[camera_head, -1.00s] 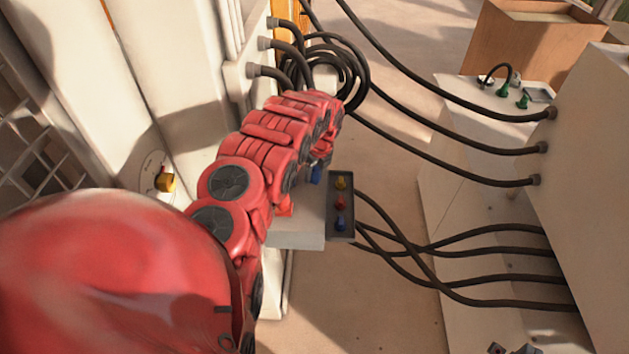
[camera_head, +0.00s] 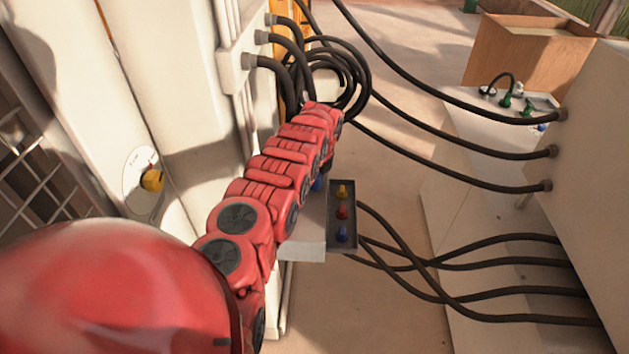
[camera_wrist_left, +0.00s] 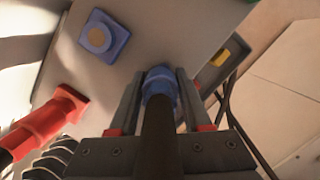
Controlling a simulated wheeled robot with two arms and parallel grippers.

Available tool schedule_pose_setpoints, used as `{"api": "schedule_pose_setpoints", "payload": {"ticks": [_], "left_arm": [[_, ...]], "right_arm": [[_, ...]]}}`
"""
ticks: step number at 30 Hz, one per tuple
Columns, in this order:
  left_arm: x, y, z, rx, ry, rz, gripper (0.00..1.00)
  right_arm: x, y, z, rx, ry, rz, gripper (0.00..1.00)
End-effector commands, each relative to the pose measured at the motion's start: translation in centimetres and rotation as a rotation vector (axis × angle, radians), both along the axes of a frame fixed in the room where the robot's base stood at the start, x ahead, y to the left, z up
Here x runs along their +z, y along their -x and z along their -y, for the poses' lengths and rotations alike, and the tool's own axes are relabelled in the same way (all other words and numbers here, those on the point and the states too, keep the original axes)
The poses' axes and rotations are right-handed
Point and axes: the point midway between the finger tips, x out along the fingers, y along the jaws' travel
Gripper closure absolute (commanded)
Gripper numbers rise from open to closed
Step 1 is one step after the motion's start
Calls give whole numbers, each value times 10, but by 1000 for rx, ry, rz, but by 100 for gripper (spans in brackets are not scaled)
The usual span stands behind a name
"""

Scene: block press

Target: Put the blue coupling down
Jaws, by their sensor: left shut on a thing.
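My left gripper (camera_wrist_left: 159,100) is shut on the blue coupling (camera_wrist_left: 158,80), which sits on the end of a black hose between the two fingers. In the left wrist view a square blue socket (camera_wrist_left: 103,38) with a round tan centre is on the pale box face, ahead and left of the coupling, apart from it. A red coupling (camera_wrist_left: 48,124) stands at the left of that view. In the head view my red left arm reaches to the pale box (camera_head: 303,240) and hides most of the gripper. A small blue piece (camera_head: 318,184) shows beside the arm; I cannot tell which part it is.
A dark panel (camera_head: 334,244) with yellow, red and blue plugs is on the box's right side. Black cables run from it to a large white cabinet (camera_head: 584,170) at right. More cables loop behind my arm. A yellow knob (camera_head: 152,180) is on the left wall. Floor shows between.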

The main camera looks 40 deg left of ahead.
Motion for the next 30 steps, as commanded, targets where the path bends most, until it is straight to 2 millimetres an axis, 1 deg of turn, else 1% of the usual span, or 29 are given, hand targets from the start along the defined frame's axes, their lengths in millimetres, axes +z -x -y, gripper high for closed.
{"api": "schedule_pose_setpoints", "payload": {"ticks": [11,12,16,17,26,29,30], "left_arm": [[-11,0,0,1,0,0,100],[-10,0,0,1,0,0,48],[-9,0,0,1,0,0,25],[-9,0,0,1,0,0,22],[-8,0,0,0,0,0,22],[0,0,0,0,0,0,22],[6,0,0,0,0,0,22]], "right_arm": [[-12,0,0,0,0,0,100],[-11,0,0,0,0,0,100],[-11,0,0,0,0,0,100],[-10,0,0,0,0,0,100],[-9,0,0,0,0,0,100],[0,0,0,0,0,0,100],[6,0,0,0,0,0,100]]}}
